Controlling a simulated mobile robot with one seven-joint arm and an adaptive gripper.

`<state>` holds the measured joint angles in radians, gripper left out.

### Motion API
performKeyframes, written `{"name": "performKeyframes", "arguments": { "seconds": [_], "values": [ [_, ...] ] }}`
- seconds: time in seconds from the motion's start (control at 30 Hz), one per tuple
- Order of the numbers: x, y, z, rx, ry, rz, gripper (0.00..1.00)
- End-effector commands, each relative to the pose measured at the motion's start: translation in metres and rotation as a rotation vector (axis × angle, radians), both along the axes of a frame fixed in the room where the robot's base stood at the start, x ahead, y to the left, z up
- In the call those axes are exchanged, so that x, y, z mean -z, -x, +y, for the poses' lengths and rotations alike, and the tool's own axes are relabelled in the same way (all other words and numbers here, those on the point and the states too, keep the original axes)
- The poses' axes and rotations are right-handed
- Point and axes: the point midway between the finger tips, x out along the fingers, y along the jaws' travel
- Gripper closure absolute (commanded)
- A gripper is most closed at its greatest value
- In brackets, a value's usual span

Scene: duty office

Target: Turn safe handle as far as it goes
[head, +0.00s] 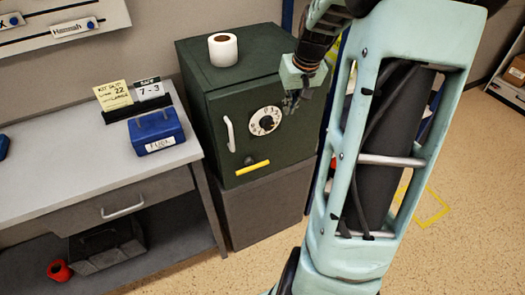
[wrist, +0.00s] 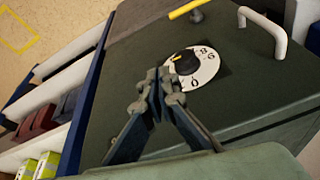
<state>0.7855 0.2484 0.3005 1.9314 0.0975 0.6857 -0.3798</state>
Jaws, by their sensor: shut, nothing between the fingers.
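The dark green safe (head: 240,108) stands against the wall, its door shut. On its door are a white dial with a black knob (head: 265,121), a white bar handle (head: 229,133) at the left and a yellow-gripped lever (head: 252,168) low down. The lever lies nearly level, tilted slightly up to the right. In the wrist view the lever (wrist: 187,9) is partly cut off by the top edge, and the white bar handle (wrist: 264,29) is at upper right. My gripper (head: 290,104) is shut and empty near the door's upper right, beside the dial (wrist: 207,66) and apart from the lever.
A paper roll (head: 223,49) stands on the safe. A grey desk (head: 75,150) stands at the left, with a blue box (head: 157,131) and cards (head: 130,95) on it. A grey cabinet (head: 265,210) supports the safe. Floor (head: 450,150) at the right is open.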

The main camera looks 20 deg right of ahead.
Motion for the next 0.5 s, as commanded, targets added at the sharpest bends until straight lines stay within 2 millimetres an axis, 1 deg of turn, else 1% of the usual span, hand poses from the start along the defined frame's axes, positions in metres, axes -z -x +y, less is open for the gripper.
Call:
{"name": "performKeyframes", "arguments": {
  "seconds": [0.03, 0.1, 0.2, 0.33, 0.5],
  "values": [
    [0.029, 0.003, 0.014, -0.039, 0.003, -0.006, 1.00],
    [0.048, 0.004, 0.030, -0.088, 0.012, -0.020, 1.00],
    [0.069, 0.007, 0.046, -0.147, 0.027, -0.035, 1.00],
    [0.085, 0.010, 0.062, -0.197, 0.038, -0.046, 1.00],
    [0.089, 0.012, 0.068, -0.220, 0.045, -0.052, 1.00]
  ]
}}
